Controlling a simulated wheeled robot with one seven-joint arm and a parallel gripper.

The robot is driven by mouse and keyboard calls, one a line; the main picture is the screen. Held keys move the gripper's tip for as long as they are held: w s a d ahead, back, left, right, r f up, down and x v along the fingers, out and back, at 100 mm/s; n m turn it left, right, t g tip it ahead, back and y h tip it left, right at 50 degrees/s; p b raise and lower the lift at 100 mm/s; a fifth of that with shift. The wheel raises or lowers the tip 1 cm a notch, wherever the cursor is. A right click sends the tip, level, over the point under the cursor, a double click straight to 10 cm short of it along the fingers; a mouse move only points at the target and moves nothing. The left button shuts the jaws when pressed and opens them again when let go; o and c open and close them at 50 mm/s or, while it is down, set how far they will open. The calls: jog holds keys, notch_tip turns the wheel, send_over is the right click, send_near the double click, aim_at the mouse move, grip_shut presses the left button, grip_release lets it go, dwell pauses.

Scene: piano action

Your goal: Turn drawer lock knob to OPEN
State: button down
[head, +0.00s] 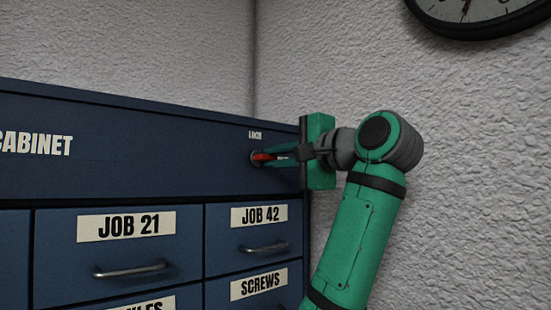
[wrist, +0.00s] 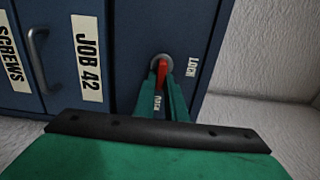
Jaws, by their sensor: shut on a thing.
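The red lock knob (head: 263,156) is on the upper right of the blue cabinet's top panel. It also shows in the wrist view (wrist: 162,76), set in a round grey ring. Its handle points right in the head view, away from the LOCK label (head: 255,135) above it. The LOCK label also shows in the wrist view (wrist: 193,67). My gripper (head: 270,157) reaches in from the right, its green fingers shut on the knob from both sides. A small pale label (wrist: 157,105) shows between the fingers; I cannot read it surely.
The blue cabinet (head: 150,130) has labelled drawers below the knob. The JOB 42 drawer handle (head: 263,248) sticks out beneath my gripper. A rough white wall (head: 470,180) lies to the right, with a clock (head: 480,15) high up.

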jog(key=c, duration=1.8)
grip_release()
jog(key=v, duration=1.1)
jog(key=shift+w+f, duration=0.1)
jog(key=shift+w, duration=0.1)
